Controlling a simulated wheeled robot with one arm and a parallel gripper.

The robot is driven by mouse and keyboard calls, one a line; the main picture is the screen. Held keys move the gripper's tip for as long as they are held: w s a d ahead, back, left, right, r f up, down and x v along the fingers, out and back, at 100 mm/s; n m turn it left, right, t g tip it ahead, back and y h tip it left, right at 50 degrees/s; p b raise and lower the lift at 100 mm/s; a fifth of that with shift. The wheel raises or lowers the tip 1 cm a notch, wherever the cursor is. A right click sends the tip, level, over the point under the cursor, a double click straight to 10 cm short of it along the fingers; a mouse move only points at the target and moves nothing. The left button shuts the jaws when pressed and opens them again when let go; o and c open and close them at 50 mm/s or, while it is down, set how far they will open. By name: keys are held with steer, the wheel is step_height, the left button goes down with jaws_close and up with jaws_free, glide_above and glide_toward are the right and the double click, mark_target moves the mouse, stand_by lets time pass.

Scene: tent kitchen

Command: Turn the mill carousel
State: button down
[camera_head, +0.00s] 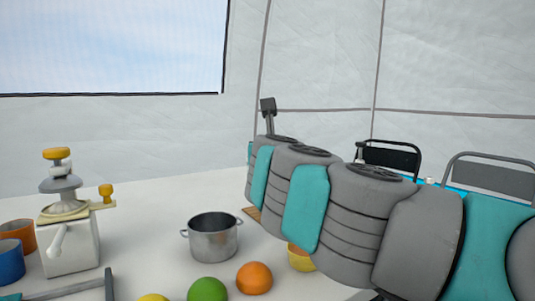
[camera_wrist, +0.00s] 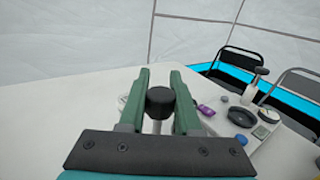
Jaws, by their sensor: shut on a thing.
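In the wrist view, my gripper (camera_wrist: 159,77) has its two green fingers on either side of a round black knob (camera_wrist: 160,98) on a pale metal stem. The gripper is shut on this knob. What the stem stands on is mostly hidden by the fingers and the dark wrist plate, so I cannot tell the carousel's form or any mills on it. In the head view, my grey and teal arm reaches in from the right and hides the gripper and the knob.
In the head view, a white hand-cranked device with yellow knobs (camera_head: 70,245) stands left, a steel pot (camera_head: 213,237) in the middle, with a green ball (camera_head: 208,290) and an orange (camera_head: 254,278) in front. Chairs (camera_wrist: 234,64) stand beyond the table in the wrist view.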

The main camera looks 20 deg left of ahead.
steer(key=shift+d+r+m+t+h, duration=0.1)
steer(key=shift+d+m+t+h, duration=0.1)
steer(key=shift+m+h, duration=0.65)
steer(key=shift+d+m+t+h, duration=0.15)
steer(key=shift+m+h, duration=0.3)
steer(key=shift+h, duration=0.7)
steer(key=c, duration=0.6)
jaws_free()
steer(key=shift+w, duration=0.1)
steer(key=s, duration=0.8)
steer(key=shift+d, duration=0.3)
